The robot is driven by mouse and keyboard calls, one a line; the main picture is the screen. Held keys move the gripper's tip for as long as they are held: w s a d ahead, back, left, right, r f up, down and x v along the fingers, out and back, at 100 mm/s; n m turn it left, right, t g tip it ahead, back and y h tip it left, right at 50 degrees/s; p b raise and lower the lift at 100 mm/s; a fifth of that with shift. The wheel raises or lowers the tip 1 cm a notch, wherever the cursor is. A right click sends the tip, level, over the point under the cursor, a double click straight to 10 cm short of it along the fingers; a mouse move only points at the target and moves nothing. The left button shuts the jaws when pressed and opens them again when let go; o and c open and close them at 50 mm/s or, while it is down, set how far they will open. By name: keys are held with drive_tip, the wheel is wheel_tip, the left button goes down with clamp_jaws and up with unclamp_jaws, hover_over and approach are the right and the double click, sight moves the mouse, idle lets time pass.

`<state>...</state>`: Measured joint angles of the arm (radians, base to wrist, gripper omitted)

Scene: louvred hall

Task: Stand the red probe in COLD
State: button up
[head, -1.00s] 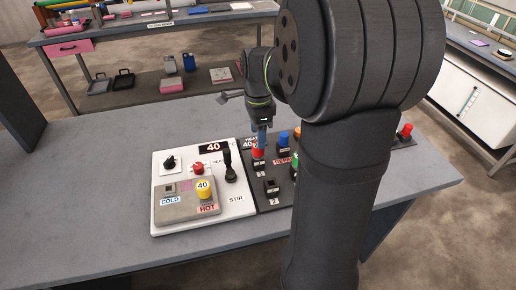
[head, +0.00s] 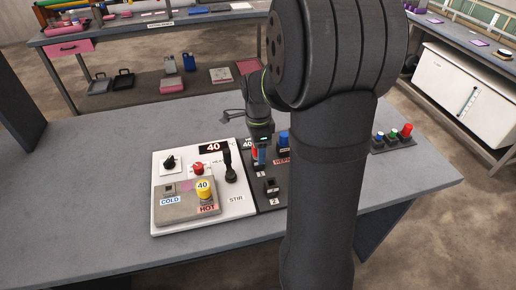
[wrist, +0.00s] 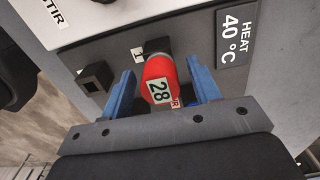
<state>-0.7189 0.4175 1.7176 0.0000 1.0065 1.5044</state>
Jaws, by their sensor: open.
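The red probe (wrist: 158,78), its cap marked 28, stands in socket 1 of the dark rack (wrist: 150,50). My gripper (wrist: 162,72) is open, with one blue finger on either side of the red cap; I cannot tell whether either touches it. In the head view my gripper (head: 262,157) is down at the rack and partly hides the red probe (head: 254,154). The COLD socket (head: 170,188) is a small square fitting on the grey block of the white unit, above the COLD label (head: 170,201). It looks empty.
A yellow-capped probe (head: 204,188) marked 40 stands at HOT. A black lever (head: 229,165) and red knob (head: 198,168) rise nearby. The table's left side is clear.

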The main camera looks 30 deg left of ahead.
clamp_jaws()
drive_tip(key=shift+r, duration=0.1)
drive_tip(key=shift+r, duration=4.7)
drive_tip(key=s+a+r+n, duration=0.1)
drive_tip(key=s+a+n, duration=0.6)
drive_tip(key=s, duration=0.4)
drive_tip(key=s+a+r+n, duration=0.1)
drive_tip(key=s+a+n, duration=0.4)
drive_tip(key=s+a, duration=0.5)
wheel_tip(320, 180, down, 7)
drive_tip(key=s+d, duration=0.1)
drive_tip(key=shift+s+d, duration=0.3)
drive_tip(key=shift+s, duration=0.1)
